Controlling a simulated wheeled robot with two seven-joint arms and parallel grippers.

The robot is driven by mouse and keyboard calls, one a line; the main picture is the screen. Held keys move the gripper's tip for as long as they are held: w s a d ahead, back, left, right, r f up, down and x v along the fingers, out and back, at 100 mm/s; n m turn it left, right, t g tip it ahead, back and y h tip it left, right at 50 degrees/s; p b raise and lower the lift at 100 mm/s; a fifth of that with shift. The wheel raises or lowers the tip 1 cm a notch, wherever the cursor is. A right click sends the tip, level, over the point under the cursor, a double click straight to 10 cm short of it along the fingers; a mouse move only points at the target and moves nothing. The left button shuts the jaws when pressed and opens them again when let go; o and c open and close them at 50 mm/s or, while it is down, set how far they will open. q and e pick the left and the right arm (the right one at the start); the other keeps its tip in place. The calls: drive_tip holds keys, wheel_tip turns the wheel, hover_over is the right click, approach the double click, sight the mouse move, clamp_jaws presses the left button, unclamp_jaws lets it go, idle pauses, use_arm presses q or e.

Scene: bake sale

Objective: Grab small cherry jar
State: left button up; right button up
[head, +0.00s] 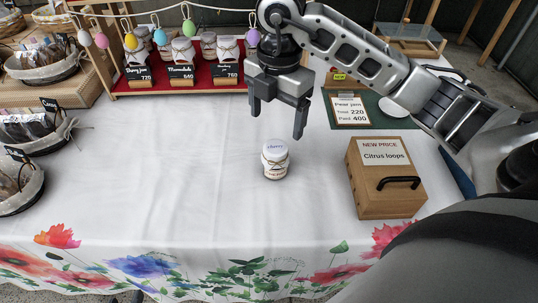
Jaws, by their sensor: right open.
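The small cherry jar (275,161) stands upright on the white tablecloth near the middle of the table. It has a pale cloth cover with blue writing that reads like "cherry", and a label on its side. My right gripper (277,122) is open and empty, its fingers pointing down, just behind and above the jar in the picture. It looks apart from the jar. My left gripper is not in view.
A cardboard box (386,190) labelled "Citrus loops" stands right of the jar. A red display shelf (200,83) with several jars and price signs is behind. Baskets (45,132) line the left edge. The cloth left of the jar is clear.

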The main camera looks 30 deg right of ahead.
sight(278, 150)
drive_tip(key=f, duration=0.6)
drive_tip(key=f+b, duration=0.1)
drive_tip(key=f, duration=0.2)
drive_tip(key=shift+d, duration=0.25)
drive_tip(key=shift+w+f, duration=0.25)
drive_tip(key=shift+f, duration=1.4)
drive_tip(key=shift+w+f, duration=0.2)
drive_tip(key=shift+f, duration=1.4)
drive_tip(key=c, duration=1.2)
